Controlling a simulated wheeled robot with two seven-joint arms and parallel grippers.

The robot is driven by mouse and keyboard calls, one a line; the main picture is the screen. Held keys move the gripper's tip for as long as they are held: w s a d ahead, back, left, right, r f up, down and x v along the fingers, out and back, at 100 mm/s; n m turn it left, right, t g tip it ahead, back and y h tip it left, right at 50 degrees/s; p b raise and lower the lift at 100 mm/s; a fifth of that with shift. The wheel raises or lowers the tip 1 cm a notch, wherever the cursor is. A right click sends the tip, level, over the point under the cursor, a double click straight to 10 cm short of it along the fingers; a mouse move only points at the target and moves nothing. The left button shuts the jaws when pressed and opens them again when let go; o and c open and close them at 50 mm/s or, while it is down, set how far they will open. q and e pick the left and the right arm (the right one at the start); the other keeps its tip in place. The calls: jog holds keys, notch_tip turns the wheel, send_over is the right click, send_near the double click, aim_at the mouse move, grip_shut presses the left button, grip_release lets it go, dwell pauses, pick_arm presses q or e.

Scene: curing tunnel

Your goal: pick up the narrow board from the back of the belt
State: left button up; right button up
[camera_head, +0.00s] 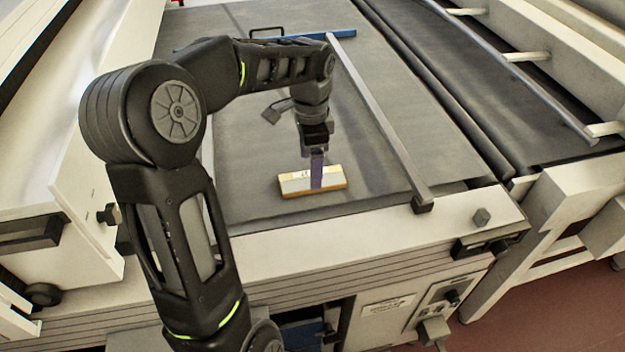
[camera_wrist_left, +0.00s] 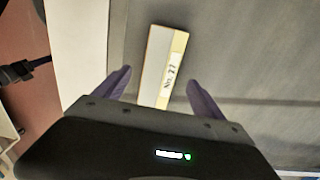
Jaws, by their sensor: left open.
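A narrow board (camera_head: 295,187) lies flat on the dark grey belt (camera_head: 260,205), close to the belt's near edge in the head view. It has a grey-white face, a yellowish edge and a white label reading "No. 27". My left gripper (camera_head: 317,170) points down at the board in the head view, and one purple finger hides part of it. In the left wrist view my left gripper (camera_wrist_left: 160,95) is open, with a purple finger on each side of the board (camera_wrist_left: 163,62). The fingers are apart from its sides. My right gripper is not in view.
A long grey rail (camera_head: 380,115) runs along the belt to the right of the board. A blue bar (camera_head: 345,33) crosses the belt at the far end. A pale machine frame (camera_head: 350,225) borders the near edge. The belt around the board is clear.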

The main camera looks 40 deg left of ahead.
pick_arm(q)
jog(key=shift+f+p, duration=0.3)
jog(key=shift+f, duration=1.7)
jog(key=c, duration=1.5)
jog(key=shift+r, duration=0.15)
notch_tip(320, 180, up, 10)
jog(key=shift+f+b, duration=0.1)
jog(key=shift+b, duration=0.35)
